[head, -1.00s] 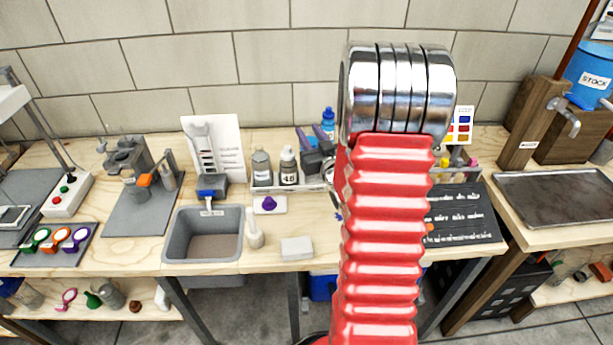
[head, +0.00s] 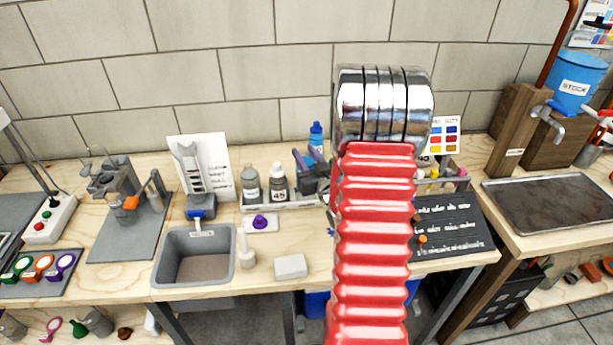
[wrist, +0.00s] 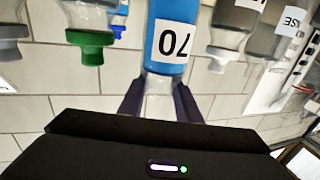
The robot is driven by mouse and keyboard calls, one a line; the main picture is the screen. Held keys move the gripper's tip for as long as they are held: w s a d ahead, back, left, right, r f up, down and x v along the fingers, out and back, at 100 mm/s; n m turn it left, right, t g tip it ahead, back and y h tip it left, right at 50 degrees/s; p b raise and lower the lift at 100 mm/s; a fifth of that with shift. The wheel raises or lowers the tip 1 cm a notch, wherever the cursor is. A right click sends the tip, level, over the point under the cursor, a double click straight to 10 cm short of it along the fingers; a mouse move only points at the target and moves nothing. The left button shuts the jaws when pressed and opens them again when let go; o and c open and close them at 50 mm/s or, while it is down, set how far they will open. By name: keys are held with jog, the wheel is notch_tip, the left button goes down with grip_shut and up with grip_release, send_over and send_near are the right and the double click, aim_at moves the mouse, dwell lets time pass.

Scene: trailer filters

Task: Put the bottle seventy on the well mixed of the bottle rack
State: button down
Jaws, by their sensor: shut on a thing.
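The blue bottle seventy (wrist: 173,40) shows upside down in the wrist view, its 70 label facing me and its pale neck toward my gripper. My gripper (wrist: 160,98) is shut on that neck, with a dark finger on each side. The pale bottle rack (head: 290,207) stands at the back of the bench, left of my arm. I cannot read any well-mixed mark.
In the wrist view, a green-capped bottle (wrist: 90,46) is left of the held one and a grey bottle (wrist: 232,35) right. The head view shows a sink (head: 194,255), a white block (head: 291,266) and a blackboard (head: 450,225).

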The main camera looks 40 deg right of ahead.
jog(key=shift+f, duration=1.25)
jog(key=shift+f, duration=2.1)
jog(key=shift+f, duration=0.1)
jog(key=c, duration=1.3)
grip_release()
jog(key=v, duration=1.2)
jog(key=shift+w+a, duration=0.1)
jog(key=shift+w, duration=0.05)
